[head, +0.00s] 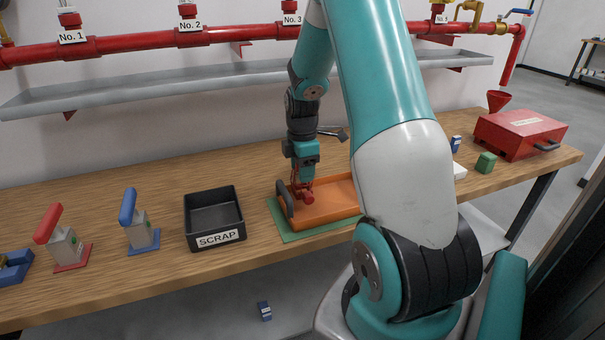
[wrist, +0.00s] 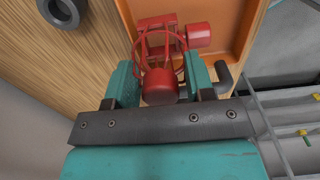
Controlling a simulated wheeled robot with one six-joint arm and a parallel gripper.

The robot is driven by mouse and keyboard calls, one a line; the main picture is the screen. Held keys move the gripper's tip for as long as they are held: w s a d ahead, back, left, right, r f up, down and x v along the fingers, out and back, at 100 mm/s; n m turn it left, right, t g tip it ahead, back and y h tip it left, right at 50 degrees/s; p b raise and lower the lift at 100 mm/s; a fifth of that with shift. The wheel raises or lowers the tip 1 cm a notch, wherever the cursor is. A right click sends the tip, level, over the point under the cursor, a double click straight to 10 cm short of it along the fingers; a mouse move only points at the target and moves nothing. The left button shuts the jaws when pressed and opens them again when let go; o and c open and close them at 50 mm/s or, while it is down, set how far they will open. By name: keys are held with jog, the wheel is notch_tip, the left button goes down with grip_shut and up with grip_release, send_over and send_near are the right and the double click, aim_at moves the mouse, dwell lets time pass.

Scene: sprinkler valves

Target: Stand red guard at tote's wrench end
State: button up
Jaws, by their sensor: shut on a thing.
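The orange tote (head: 336,212) lies on a green mat on the bench; my arm hides its right part. A dark grey bar (head: 284,198), perhaps the wrench, shows at its left end. My gripper (head: 304,184) points down over the left part of the tote, shut on the red guard (head: 308,197). In the wrist view the red guard (wrist: 161,86) is a wire cage with round red ends, between the teal fingers of my gripper (wrist: 160,84). The orange tote (wrist: 225,22) is behind it. I cannot tell whether the guard touches the tote floor.
A black SCRAP bin (head: 214,221) stands left of the tote. Blue-handled (head: 140,221) and red-handled (head: 63,238) valves stand further left. A grey shelf (head: 180,81) runs along the wall behind.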

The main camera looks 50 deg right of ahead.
jog(key=shift+f, duration=0.75)
jog(key=o, duration=1.1)
jog(key=shift+f, duration=0.1)
notch_tip(320, 180, up, 12)
jog(key=shift+r, duration=0.15)
jog(key=s+a+r+m+t+y, duration=0.1)
jog(key=a+r, duration=0.1)
jog(key=a, duration=1.1)
jog(key=s+a+r+m+y, duration=0.1)
jog(key=s+a+r, duration=0.15)
jog(key=a, duration=0.95)
jog(key=s+a+m, duration=0.1)
jog(key=s+a, duration=0.3)
jog(key=s+a+r+m+y, duration=0.1)
jog(key=s+a, duration=0.4)
jog(key=s+a+g+y, duration=0.1)
jog(key=s+a, duration=0.3)
jog(key=shift+s+a+r+m, duration=0.15)
jog(key=shift+s+a+m, duration=0.05)
jog(key=shift+a+m, duration=0.2)
